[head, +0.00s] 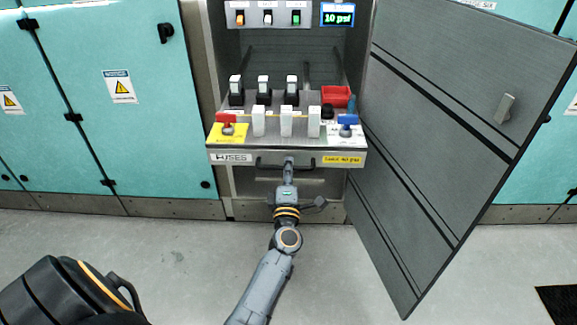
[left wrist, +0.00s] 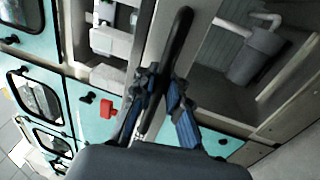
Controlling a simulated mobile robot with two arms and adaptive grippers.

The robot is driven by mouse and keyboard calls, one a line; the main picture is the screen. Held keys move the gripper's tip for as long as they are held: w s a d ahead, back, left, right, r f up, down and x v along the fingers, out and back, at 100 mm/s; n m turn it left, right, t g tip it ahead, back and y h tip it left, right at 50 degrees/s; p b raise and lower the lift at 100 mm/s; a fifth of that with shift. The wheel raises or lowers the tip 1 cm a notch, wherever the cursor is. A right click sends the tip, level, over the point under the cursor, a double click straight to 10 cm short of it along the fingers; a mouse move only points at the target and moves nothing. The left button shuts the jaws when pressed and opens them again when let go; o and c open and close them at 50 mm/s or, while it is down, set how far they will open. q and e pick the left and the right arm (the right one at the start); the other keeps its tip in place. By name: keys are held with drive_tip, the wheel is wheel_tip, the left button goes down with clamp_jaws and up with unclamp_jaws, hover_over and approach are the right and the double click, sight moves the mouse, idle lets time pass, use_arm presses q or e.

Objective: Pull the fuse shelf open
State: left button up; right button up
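The fuse shelf (head: 308,144) is a grey metal drawer in the open cabinet and juts out past its front. Its front edge has a "FUSES" label, a yellow psi label and a dark bar handle (head: 262,163). My left gripper (head: 289,162) is at the middle of this handle in the head view. In the left wrist view the black handle (left wrist: 181,35) runs between the two fingers (left wrist: 160,88), which close in on it from both sides. White fuses (head: 286,121) stand in a row on the shelf. My right gripper is in neither view.
The grey cabinet door (head: 450,130) stands open on the right. On the shelf are a red valve (head: 227,119), a blue valve (head: 348,120) and a red box (head: 336,96). A display (head: 338,15) above reads 10 psi. The floor in front is clear.

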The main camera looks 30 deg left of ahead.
use_arm(q)
drive_tip(key=o, duration=0.4)
drive_tip(key=shift+f, duration=0.15)
drive_tip(key=shift+c, duration=0.2)
drive_tip(key=v, duration=1.2)
